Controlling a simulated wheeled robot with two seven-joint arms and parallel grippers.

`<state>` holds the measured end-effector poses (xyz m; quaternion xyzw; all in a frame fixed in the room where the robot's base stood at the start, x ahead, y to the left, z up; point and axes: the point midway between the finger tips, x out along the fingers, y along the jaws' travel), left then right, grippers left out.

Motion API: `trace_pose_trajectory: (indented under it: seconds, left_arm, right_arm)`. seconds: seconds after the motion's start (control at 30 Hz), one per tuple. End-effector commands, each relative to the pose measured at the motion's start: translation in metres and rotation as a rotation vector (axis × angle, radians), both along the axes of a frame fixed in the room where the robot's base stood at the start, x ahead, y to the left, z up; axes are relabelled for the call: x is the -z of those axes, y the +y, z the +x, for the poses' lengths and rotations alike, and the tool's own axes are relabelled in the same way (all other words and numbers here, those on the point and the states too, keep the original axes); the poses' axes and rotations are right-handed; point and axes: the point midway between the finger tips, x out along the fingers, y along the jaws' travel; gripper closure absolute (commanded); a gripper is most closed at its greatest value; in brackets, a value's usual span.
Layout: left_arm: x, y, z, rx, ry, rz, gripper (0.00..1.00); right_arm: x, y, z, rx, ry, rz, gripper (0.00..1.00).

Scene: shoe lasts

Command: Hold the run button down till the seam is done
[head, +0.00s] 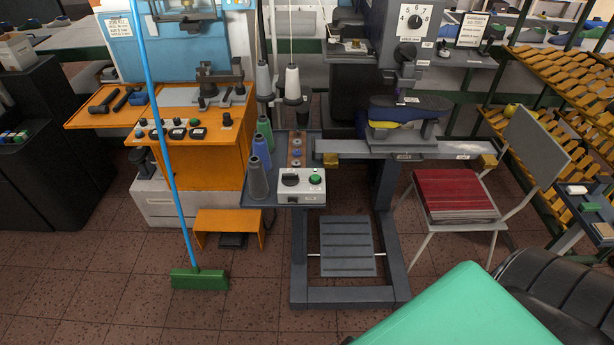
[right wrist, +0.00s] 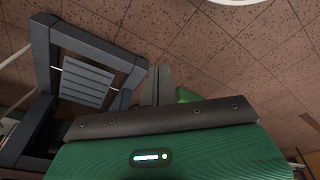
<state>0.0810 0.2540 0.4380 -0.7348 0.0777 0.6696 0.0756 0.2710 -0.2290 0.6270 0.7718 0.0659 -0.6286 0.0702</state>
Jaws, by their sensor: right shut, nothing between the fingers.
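The run button is most likely the green button (head: 315,178) on the white control box (head: 302,195); a dark knob (head: 290,180) sits on its left. The box stands at the front of the small grey side table. A blue shoe with a yellow lower part (head: 405,108) rests on the machine's arm under its head (head: 408,55). My right gripper (right wrist: 158,82) shows in the right wrist view as two grey fingers together, empty, above the tiled floor. It is not visible in the head view and is apart from the button. My left gripper is not in view.
Thread cones (head: 259,176) stand left of the box. A blue-handled green broom (head: 200,279) leans at the orange bench (head: 215,150). A chair with a red stack (head: 453,195) stands right. A grey treadle (head: 347,246) is below the machine. Floor at front left is clear.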

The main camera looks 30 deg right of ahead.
Motion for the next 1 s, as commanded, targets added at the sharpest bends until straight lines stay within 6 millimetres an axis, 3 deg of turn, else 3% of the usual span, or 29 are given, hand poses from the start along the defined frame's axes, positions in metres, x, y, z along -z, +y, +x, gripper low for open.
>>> trace_pose_trajectory:
  seconds: [0.03,0.47,0.8,1.0]
  left_arm:
    - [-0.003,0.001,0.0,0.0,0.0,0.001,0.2]
    - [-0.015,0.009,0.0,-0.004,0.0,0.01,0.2]
    - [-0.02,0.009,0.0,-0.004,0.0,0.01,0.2]
    - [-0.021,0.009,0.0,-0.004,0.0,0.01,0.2]
  right_arm:
    - [-0.022,0.001,0.009,-0.002,-0.016,-0.001,1.0]
    - [-0.208,-0.02,0.088,-0.088,-0.248,-0.145,1.0]
    - [-0.342,-0.049,0.187,-0.303,-0.67,-0.499,1.0]
    - [-0.422,-0.048,0.246,-0.519,-0.965,-0.794,1.0]
